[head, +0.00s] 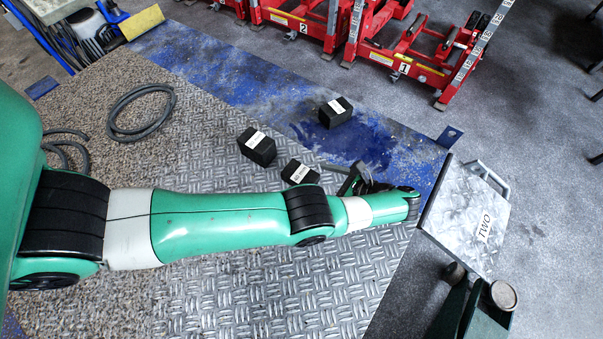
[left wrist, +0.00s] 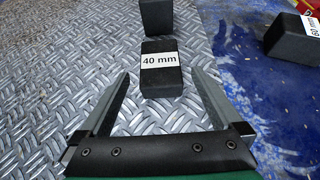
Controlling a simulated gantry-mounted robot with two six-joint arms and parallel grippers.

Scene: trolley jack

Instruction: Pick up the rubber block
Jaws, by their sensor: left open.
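Three black rubber blocks lie on the floor plates. The block labelled 40 mm (left wrist: 162,82) is straight ahead of my left gripper (left wrist: 157,76) in the left wrist view, in line with the gap between the fingers. It appears to be the nearest block (head: 299,174) in the head view. My left gripper (head: 346,180) is open and empty, just right of that block, partly hidden by my arm. A second block (head: 257,147) lies behind it to the left. The 60 mm block (left wrist: 295,42) lies to the right on blue plate (head: 335,113). My right gripper is not in view.
A grey plate marked TWO (head: 465,215) and a dark green object (head: 480,315) are at the right. A cable (head: 140,115) lies coiled at the left. Tread plate (head: 210,150) around the blocks is mostly clear.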

